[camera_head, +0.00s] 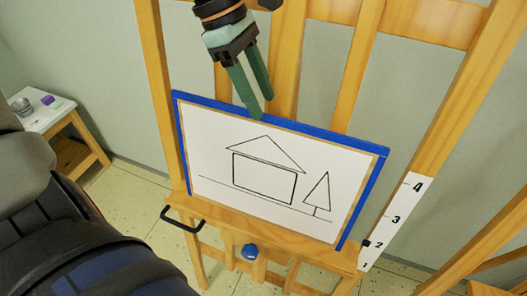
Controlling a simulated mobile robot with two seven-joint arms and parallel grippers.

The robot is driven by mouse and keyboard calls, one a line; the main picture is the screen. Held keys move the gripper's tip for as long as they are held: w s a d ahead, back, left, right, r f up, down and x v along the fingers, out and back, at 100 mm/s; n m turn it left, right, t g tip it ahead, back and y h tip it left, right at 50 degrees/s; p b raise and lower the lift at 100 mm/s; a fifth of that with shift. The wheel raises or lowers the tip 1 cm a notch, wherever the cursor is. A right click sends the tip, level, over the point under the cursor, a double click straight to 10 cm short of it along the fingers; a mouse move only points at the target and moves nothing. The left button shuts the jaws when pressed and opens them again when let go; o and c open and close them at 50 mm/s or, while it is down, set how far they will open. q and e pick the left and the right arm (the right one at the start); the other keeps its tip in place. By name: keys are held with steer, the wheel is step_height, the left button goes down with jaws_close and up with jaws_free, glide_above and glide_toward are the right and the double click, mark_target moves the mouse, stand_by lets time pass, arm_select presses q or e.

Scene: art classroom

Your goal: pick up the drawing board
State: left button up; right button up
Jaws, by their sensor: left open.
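The drawing board (215,142) stands on the ledge (270,235) of a wooden easel, leaning back. It has a blue edge along the top and sides and a white sheet with a line drawing of a house and a tree. My left gripper (258,100) comes down from the top of the view, with its two green fingers apart. My right gripper does not show.
The easel (154,80) has a black handle (183,222) at the left, a blue knob (250,251) below the ledge and a numbered white scale (397,218) at the right. A small table (52,118) with cups stands at the far left. Another wooden frame (490,240) is at lower right.

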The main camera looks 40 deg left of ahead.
mark_target(268, 116)
arm_select(q)
steer(key=x, duration=0.5)
steer(key=shift+s+f+p, duration=0.1)
steer(key=shift+s+p, duration=0.05)
steer(key=shift+p, duration=0.2)
jaws_close()
stand_by(1.1)
